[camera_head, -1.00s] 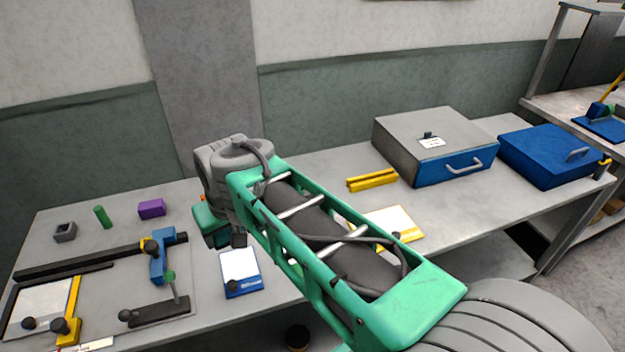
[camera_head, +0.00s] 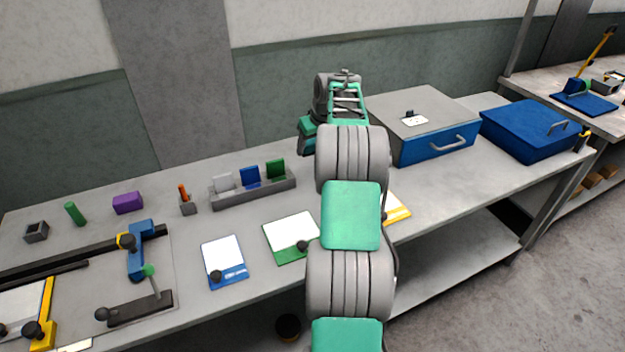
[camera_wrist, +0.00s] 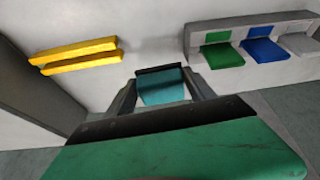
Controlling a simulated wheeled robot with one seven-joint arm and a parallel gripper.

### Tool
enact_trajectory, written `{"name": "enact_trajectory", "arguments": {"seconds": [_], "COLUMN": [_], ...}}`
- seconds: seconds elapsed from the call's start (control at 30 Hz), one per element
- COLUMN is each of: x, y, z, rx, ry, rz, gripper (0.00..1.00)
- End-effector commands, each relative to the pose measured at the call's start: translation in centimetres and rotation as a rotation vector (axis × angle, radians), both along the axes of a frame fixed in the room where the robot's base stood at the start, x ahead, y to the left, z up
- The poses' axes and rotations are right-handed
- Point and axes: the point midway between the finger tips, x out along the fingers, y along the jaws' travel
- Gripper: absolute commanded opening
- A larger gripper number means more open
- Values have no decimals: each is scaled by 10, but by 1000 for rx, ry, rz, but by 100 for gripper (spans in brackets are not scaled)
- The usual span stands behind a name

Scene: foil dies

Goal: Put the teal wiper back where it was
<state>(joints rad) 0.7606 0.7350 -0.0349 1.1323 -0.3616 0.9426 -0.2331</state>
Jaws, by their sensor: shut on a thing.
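The teal wiper (camera_wrist: 162,90) is between the two fingers of my gripper (camera_wrist: 163,94) in the wrist view, with a dark edge at its far end. My gripper is shut on it, above the light bench top. In the head view the jaws and the wiper are hidden behind my arm. A grey rack (camera_head: 255,194) stands on the bench, left of my arm. It holds a pale grey wiper (camera_head: 223,180), a blue wiper (camera_head: 250,174) and a green wiper (camera_head: 276,168). In the wrist view the rack (camera_wrist: 258,22) is to the right, apart from the teal wiper.
Two yellow bars (camera_wrist: 78,55) lie left in the wrist view. A grey box with a blue front (camera_head: 432,140) and a blue case (camera_head: 530,130) stand right of my arm. Boards (camera_head: 224,258) lie in front of the rack. An orange stick in a grey block (camera_head: 187,204) stands left.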

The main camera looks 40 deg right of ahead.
Motion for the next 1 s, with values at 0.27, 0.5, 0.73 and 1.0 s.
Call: {"name": "enact_trajectory", "arguments": {"seconds": [0.27, 0.5, 0.73, 1.0], "x": [-2, -2, -1, -2], "y": [-8, -7, -8, -7], "z": [-47, -90, -105, -108], "rx": [2, 4, 0, 1], "ry": [2, 2, -1, 0], "rz": [-2, -2, -2, -2], "gripper": [0, 0, 0, 66]}}
